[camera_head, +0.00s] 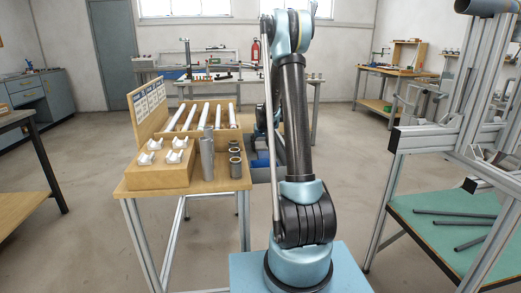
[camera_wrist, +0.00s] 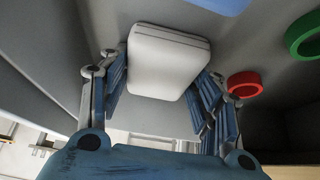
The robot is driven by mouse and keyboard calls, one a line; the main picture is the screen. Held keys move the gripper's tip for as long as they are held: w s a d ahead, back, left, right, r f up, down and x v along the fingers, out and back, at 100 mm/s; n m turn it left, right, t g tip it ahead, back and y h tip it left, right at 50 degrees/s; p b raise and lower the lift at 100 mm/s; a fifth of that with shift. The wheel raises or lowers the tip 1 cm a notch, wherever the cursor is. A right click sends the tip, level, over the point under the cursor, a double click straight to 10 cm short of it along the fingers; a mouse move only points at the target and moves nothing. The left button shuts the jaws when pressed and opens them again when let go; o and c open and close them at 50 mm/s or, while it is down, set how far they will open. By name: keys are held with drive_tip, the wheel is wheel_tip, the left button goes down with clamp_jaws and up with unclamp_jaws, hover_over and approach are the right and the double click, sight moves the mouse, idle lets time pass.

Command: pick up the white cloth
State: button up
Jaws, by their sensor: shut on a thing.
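The white cloth (camera_wrist: 168,58) shows in the wrist view as a thick, folded pad with rounded corners. My gripper (camera_wrist: 162,78) has its blue fingers on the left and right sides of the cloth and is shut on it. Whether the cloth touches the grey surface behind it I cannot tell. In the head view my arm rises at the centre, and neither the gripper nor the cloth can be made out.
In the wrist view, a red ring (camera_wrist: 245,84) and a green ring (camera_wrist: 304,36) lie to the right. In the head view, a wooden bench (camera_head: 190,186) with tubes and fittings stands left of my arm. A metal frame (camera_head: 440,140) stands on the right.

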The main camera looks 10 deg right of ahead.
sight(261, 145)
drive_tip(key=shift+f, duration=0.1)
wheel_tip(261, 145, up, 10)
drive_tip(key=shift+r, duration=0.2)
idle(0.4)
